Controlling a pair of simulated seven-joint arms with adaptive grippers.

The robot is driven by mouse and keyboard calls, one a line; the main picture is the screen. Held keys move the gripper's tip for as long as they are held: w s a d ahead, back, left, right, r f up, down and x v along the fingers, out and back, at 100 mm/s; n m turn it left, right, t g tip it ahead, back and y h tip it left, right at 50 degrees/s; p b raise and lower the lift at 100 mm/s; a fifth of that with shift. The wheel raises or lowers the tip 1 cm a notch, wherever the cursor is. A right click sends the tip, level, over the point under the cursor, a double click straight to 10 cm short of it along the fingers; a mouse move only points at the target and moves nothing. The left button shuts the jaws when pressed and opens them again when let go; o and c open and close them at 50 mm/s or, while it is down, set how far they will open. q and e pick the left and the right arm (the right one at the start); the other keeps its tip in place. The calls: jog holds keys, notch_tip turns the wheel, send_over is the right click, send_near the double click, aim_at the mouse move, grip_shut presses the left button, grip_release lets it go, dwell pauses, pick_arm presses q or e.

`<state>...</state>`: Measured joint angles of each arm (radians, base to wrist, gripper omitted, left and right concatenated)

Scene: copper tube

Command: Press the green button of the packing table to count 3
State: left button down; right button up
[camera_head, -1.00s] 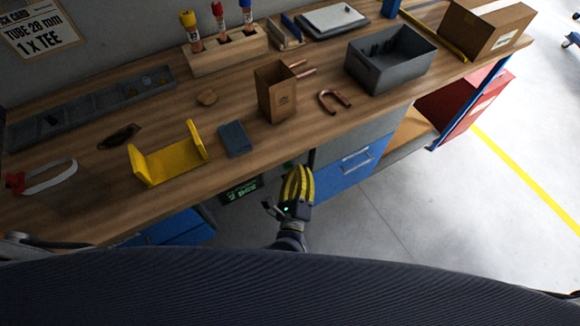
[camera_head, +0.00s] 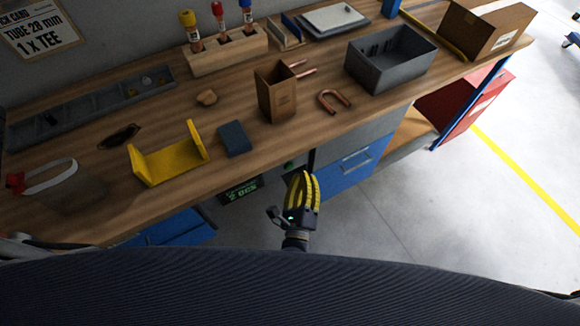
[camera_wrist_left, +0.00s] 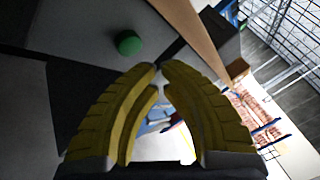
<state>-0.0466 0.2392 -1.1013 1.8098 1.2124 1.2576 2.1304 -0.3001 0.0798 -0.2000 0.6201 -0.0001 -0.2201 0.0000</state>
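The green button (camera_head: 289,165) sits on the front of the packing table (camera_head: 225,105), just under the edge of the top. It also shows as a round green knob (camera_wrist_left: 128,43) on a grey panel in the left wrist view. A small dark display (camera_head: 240,190) with green text is left of it; the digit looks like a 2, but it is blurred. My left gripper (camera_head: 303,176), with yellow ribbed fingers, is just below and right of the button, apart from it. Its fingertips (camera_wrist_left: 160,68) meet, with nothing held. My right gripper is not in view.
On the table are a yellow cradle (camera_head: 168,162), a blue-grey block (camera_head: 234,138), a brown carton (camera_head: 276,92), a copper U-bend (camera_head: 334,102) and a grey bin (camera_head: 390,62). Blue drawers (camera_head: 350,168) are right of the button. The floor in front is clear.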

pick_arm(q)
jog(key=s+d, duration=0.2)
jog(key=s, duration=0.1)
jog(key=shift+s+d, duration=0.1)
jog(key=shift+s, duration=0.05)
dwell(1.9)
jog(key=c, duration=2.1)
grip_release()
grip_shut()
jog(key=s+n+t, duration=0.1)
jog(key=n, duration=0.1)
jog(key=s+d+n+t+y, duration=0.1)
jog(key=n, duration=0.1)
jog(key=s+d+n+t+y, duration=0.1)
jog(key=n, duration=0.1)
jog(key=shift+s+r, duration=0.2)
jog(key=shift+r, duration=0.2)
